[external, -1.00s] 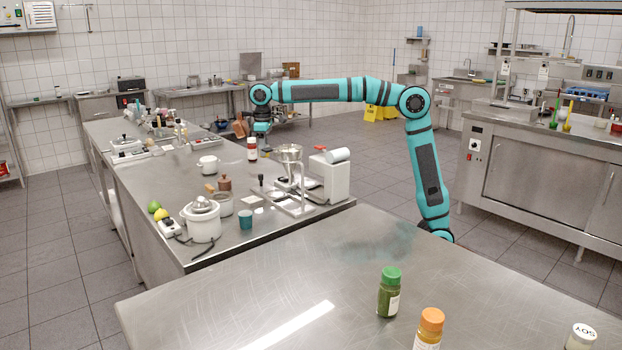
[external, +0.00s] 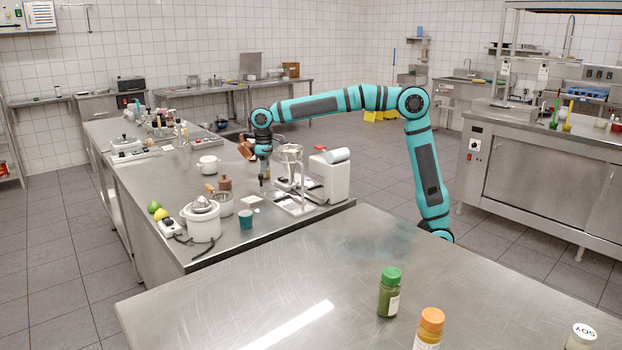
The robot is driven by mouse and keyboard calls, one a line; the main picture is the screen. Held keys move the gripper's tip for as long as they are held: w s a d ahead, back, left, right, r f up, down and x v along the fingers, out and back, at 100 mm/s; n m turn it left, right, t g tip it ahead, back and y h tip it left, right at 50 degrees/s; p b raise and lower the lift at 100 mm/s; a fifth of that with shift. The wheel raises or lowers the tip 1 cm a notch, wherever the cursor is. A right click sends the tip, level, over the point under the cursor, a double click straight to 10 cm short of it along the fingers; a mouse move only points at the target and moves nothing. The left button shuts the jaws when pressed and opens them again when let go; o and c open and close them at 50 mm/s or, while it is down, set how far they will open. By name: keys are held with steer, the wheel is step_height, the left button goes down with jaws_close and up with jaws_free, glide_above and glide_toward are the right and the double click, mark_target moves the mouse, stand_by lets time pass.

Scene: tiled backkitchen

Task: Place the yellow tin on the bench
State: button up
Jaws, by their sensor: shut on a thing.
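My gripper (external: 264,168) points down over the far steel bench (external: 165,205), just left of the metal stand with a bowl. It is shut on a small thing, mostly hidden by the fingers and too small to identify. I cannot clearly make out a yellow tin in this view. A second steel worktop (external: 230,295) fills the foreground, with much bare surface.
A green-capped jar (external: 388,295) is on the front worktop.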

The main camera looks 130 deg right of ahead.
steer(key=shift+f, duration=0.1)
steer(key=o, duration=1)
step_height(320, 180, up, 12)
